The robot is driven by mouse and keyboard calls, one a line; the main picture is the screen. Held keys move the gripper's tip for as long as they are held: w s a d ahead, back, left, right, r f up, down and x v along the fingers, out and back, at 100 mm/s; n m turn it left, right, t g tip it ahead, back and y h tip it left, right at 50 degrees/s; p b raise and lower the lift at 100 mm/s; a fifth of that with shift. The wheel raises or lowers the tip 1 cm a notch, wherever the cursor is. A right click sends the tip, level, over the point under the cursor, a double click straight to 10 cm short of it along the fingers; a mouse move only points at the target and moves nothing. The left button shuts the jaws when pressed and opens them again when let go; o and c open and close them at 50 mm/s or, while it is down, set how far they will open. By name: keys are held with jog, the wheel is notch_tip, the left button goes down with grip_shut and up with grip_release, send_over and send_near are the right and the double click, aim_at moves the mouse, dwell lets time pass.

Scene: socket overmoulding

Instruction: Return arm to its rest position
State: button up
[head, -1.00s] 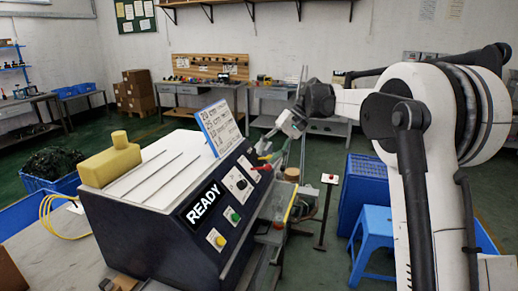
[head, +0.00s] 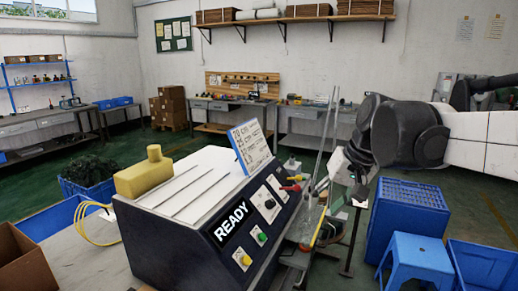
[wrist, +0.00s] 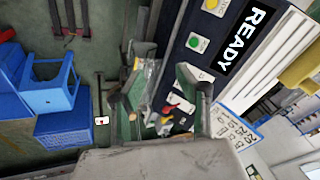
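My arm reaches in from the right edge of the head view. My gripper (head: 338,182) hangs at the right end of the dark machine (head: 185,240), beside its coloured levers (head: 292,186). In the wrist view my gripper (wrist: 165,98) shows two spread fingers with nothing held between them. Past the fingers are the machine's red and yellow levers and some clear material. The machine's panel reads READY, with green and yellow buttons. Whether the fingertips touch anything is hidden in the head view.
A yellow block (head: 147,176) sits on the machine's white top, with a sign (head: 249,145) at its back edge. Clear upright panels stand close to my gripper. A blue crate (head: 408,215) and a blue stool (head: 417,262) are at the right. Green floor (head: 490,205) lies open behind them.

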jog(key=s+d+f+t+h, duration=0.1)
jog(key=s+d+f+t, duration=0.1)
jog(key=s+f, duration=0.3)
jog(key=s+d+f+t+h, duration=0.2)
jog(key=s+f, duration=0.2)
jog(key=s, duration=0.9)
jog(key=shift+d+f, duration=0.3)
jog(key=shift+f, duration=0.05)
dwell(0.4)
